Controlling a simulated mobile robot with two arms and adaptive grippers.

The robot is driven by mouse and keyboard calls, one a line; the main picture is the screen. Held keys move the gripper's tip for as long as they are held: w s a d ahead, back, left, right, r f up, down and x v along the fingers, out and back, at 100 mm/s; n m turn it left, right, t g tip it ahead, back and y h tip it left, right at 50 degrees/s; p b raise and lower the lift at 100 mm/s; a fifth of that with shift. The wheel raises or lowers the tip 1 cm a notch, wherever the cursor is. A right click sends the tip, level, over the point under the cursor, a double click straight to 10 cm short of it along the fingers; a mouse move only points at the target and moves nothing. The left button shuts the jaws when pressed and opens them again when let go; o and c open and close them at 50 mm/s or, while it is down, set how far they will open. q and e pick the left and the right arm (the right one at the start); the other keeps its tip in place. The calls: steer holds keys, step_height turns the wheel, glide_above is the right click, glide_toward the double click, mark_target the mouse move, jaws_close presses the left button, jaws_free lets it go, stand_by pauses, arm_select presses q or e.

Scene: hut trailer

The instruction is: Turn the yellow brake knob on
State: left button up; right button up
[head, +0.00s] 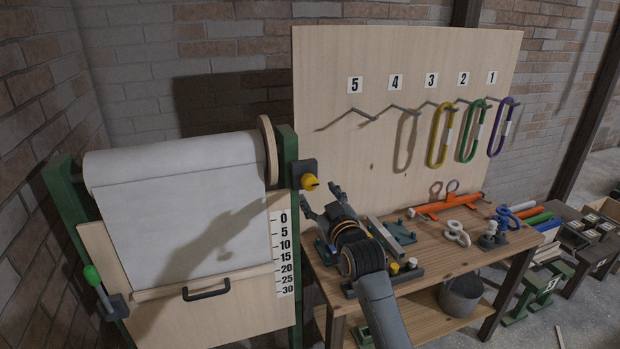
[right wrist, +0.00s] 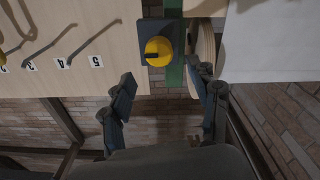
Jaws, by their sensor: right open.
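The yellow brake knob (head: 310,182) sits on a dark square plate (head: 303,168) on the green post at the right side of the paper roll stand. My right gripper (head: 320,202) is open and empty, just below and to the right of the knob in the head view. In the right wrist view, the knob (right wrist: 158,51) with a dark slot mark lies beyond the open fingers (right wrist: 166,90), roughly centred between them and apart from them. My left gripper is not in view.
The white paper roll (head: 180,160) with a wooden end disc stands left of the knob. A pegboard (head: 400,80) with coloured loops rises behind. The workbench (head: 450,245) holds an orange tool, shackles and other small parts close to my right arm.

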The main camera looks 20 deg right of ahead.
mark_target(311, 184)
steer(key=shift+w+a+p, duration=0.15)
steer(key=shift+w+p, duration=0.9)
steer(key=shift+w, duration=2.55)
steer(key=c, duration=1.2)
